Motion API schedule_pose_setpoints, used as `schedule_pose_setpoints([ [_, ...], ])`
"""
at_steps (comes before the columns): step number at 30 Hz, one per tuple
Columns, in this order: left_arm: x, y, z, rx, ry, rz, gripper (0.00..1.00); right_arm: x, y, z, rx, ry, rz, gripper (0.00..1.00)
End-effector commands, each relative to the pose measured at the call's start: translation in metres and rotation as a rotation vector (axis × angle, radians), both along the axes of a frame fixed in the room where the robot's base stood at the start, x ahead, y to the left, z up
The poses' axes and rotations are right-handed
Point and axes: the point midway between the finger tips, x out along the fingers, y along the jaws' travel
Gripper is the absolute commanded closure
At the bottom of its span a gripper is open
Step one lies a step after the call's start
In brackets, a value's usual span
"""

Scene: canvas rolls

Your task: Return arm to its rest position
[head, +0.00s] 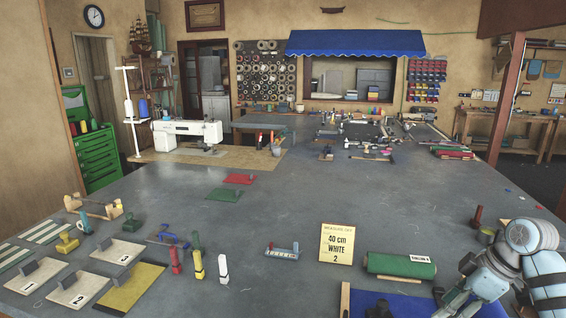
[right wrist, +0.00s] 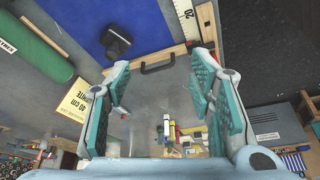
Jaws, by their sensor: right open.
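My right arm comes in at the lower right of the head view. Its gripper (head: 460,297) is over the blue cloth (head: 412,305) near the front edge, just right of the green roll (head: 400,265). In the right wrist view the two teal-padded fingers of this gripper (right wrist: 163,95) stand wide apart with nothing between them. The blue cloth (right wrist: 140,18) and a dark handled block (right wrist: 117,40) on it lie beyond the fingertips, with the green roll (right wrist: 38,47) to the left. My left gripper is not in view.
A yellow "40 cm WHITE" card (head: 337,244) stands left of the green roll. A dark red spool (head: 477,216) stands near my right arm. The middle of the table is mostly clear.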

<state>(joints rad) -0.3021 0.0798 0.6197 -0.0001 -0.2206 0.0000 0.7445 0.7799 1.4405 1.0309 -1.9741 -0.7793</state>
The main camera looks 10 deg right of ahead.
Motion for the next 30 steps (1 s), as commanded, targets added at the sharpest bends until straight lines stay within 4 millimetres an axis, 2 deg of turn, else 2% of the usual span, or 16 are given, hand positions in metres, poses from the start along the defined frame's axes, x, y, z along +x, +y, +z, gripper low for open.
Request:
schedule_pose_setpoints([
  [8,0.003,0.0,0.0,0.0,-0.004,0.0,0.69,-0.008,0.02,-0.049,-0.053,0.044,-0.043,0.51],
  [14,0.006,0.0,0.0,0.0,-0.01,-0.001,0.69,-0.026,0.045,-0.1,-0.101,0.074,-0.095,0.51],
  [20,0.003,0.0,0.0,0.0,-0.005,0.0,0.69,-0.066,0.083,-0.163,-0.141,0.088,-0.191,0.51],
  [24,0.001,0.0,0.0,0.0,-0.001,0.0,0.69,-0.105,0.112,-0.196,-0.147,0.08,-0.287,0.51],
  [30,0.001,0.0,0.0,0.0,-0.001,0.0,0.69,-0.169,0.145,-0.219,-0.129,0.053,-0.472,0.51],
])
